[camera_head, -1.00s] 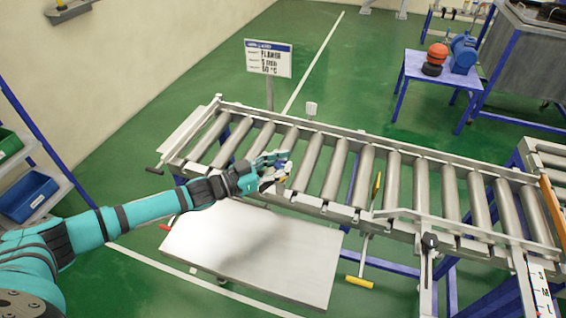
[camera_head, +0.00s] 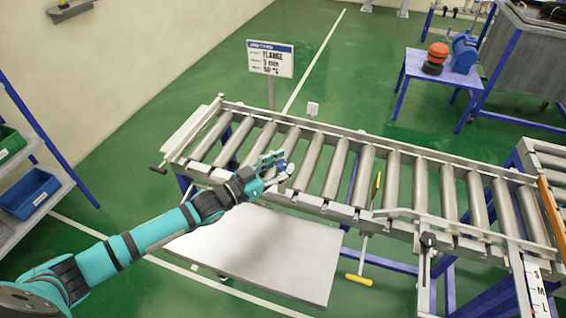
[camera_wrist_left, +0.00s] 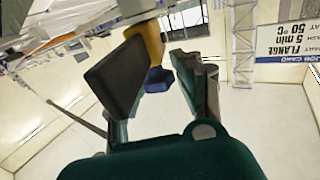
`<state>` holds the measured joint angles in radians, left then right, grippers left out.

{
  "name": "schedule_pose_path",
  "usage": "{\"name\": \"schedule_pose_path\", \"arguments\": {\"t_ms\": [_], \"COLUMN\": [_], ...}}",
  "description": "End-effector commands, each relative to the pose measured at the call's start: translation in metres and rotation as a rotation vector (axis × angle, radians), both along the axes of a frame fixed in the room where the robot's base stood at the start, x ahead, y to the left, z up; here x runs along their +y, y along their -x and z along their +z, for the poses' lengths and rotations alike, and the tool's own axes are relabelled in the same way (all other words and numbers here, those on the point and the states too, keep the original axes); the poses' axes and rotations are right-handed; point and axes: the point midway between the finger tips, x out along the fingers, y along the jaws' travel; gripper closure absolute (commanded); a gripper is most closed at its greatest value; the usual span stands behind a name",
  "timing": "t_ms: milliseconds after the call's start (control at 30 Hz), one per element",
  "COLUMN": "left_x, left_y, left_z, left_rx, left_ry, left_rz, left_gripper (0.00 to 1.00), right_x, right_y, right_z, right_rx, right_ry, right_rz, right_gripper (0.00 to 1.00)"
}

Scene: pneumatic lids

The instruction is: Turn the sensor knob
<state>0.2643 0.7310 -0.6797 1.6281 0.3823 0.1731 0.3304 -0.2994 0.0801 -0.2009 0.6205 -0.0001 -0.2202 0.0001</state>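The sensor is a yellow body (camera_wrist_left: 148,42) with a dark blue knob (camera_wrist_left: 158,80), seen in the left wrist view. The knob shows in the gap between the two fingers of my left gripper (camera_wrist_left: 160,58). The fingers stand apart, one on each side; I cannot tell whether either touches it. In the head view my left gripper (camera_head: 278,169) is at the near rail of the roller conveyor (camera_head: 330,205), and its hand mostly hides the sensor. My right gripper is not in view.
A flat grey plate (camera_head: 260,255) lies low below the conveyor's near side. A yellow-handled lever (camera_head: 359,280) hangs farther right. A sign reading FLANGE (camera_head: 271,60) stands behind the conveyor. A shelf with a blue bin (camera_head: 28,193) is at the left.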

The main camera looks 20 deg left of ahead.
Motion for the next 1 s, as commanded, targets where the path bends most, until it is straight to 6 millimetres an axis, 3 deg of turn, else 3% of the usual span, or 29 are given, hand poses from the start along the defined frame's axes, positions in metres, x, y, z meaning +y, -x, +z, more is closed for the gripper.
{"name": "schedule_pose_path", "arguments": {"t_ms": [100,467,1000], "left_x": [0.000,0.003,0.058], "left_y": [0.000,0.004,0.086], "left_z": [0.001,0.001,0.000], "left_rx": [-0.002,-0.002,0.001], "left_ry": [0.002,0.002,-0.001], "left_rz": [0.000,0.000,0.001], "left_gripper": [0.49,0.49,0.49], "right_x": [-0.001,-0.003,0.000], "right_y": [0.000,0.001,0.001], "right_z": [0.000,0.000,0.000], "right_rx": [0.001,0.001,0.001], "right_ry": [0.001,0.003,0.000], "right_rz": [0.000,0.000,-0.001], "right_gripper": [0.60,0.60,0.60]}}
